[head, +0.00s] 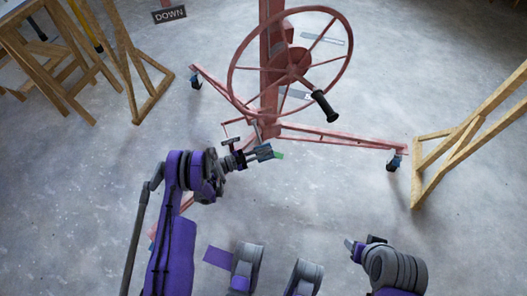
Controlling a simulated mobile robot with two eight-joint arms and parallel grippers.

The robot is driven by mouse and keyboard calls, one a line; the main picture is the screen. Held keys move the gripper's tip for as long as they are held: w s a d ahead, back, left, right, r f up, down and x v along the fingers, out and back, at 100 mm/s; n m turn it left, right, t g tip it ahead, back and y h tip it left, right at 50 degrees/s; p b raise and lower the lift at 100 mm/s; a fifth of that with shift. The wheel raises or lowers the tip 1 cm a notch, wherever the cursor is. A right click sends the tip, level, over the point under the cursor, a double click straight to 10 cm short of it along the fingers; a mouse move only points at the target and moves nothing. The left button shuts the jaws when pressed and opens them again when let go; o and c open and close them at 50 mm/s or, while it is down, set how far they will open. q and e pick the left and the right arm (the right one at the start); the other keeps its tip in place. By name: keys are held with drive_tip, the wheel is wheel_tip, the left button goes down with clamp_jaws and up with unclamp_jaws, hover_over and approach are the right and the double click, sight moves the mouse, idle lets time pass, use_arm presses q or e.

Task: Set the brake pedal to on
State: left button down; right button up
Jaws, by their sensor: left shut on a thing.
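The red panel lift (269,75) stands ahead of me, with a column and splayed legs. My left gripper (265,153) is at the foot of its column, pointing right. It is shut on a small piece whose green end (279,155) sticks out past the fingertips. I take this piece to be the brake pedal; the rest of it is hidden by the fingers, and its exact angle cannot be told. My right gripper (354,246) is low at the right, over the floor and away from the lift; its jaws are too small to read.
A large red handwheel (233,66) with a black handle (325,106) is above the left gripper. Wooden frames stand at the left (126,60) and right (437,160). A DOWN sign (169,15) is at the back.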

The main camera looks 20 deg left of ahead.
use_arm(q)
drive_tip(key=shift+s+d+f, duration=0.25)
drive_tip(key=shift+d+f, duration=0.1)
drive_tip(key=shift+d, duration=0.05)
drive_tip(key=c, duration=0.9)
unclamp_jaws()
drive_tip(key=shift+w, duration=0.1)
drive_tip(key=shift+s+a, duration=0.25)
drive_tip(key=shift+a, duration=0.35)
drive_tip(key=p+v, duration=0.2)
drive_tip(key=v, duration=0.7)
drive_tip(key=shift+s+a, duration=0.25)
drive_tip(key=shift+s, duration=0.05)
